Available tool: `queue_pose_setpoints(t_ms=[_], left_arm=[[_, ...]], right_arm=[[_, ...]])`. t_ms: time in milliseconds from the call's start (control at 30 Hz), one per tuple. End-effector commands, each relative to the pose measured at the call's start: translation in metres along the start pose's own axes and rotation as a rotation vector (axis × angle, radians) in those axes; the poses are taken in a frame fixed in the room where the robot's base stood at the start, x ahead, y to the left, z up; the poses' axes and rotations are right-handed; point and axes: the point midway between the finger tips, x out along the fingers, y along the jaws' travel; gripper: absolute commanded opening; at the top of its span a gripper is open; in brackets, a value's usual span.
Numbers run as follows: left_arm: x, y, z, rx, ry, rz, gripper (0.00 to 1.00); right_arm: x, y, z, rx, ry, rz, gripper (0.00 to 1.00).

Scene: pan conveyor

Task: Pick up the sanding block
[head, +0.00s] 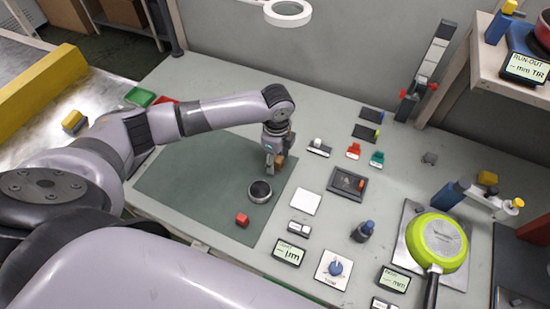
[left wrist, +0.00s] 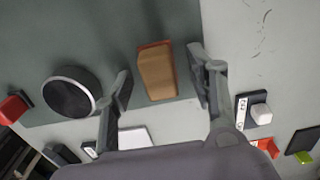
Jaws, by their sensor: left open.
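The sanding block, a small brown block with a reddish edge, lies at the right part of the dark green mat (head: 190,185). In the head view the block (head: 280,160) shows partly behind my left gripper (head: 271,163). In the left wrist view the block (left wrist: 157,72) lies between the two spread fingers of my left gripper (left wrist: 160,66), with a gap on each side. The left gripper is open, points down and holds nothing. My right gripper is not in view.
A round black-topped puck (head: 260,191) and a red block (head: 242,220) are close by on the mat. To the right are a white square plate (head: 306,202), a dark tray (head: 347,184), several small gauges and a green pan (head: 436,242).

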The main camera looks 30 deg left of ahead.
Motion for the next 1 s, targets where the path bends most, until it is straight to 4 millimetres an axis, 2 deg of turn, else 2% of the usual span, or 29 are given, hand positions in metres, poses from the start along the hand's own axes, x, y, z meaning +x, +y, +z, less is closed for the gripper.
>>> queue_pose_setpoints(t_ms=[233, 1000], left_arm=[[0.0019, -0.0001, -0.0003, 0.0, 0.001, -0.001, 0.52], [0.0013, -0.0003, 0.0, -0.001, 0.0, -0.001, 0.0]], right_arm=[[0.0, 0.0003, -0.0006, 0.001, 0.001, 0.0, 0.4], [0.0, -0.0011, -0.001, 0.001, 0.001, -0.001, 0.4]])
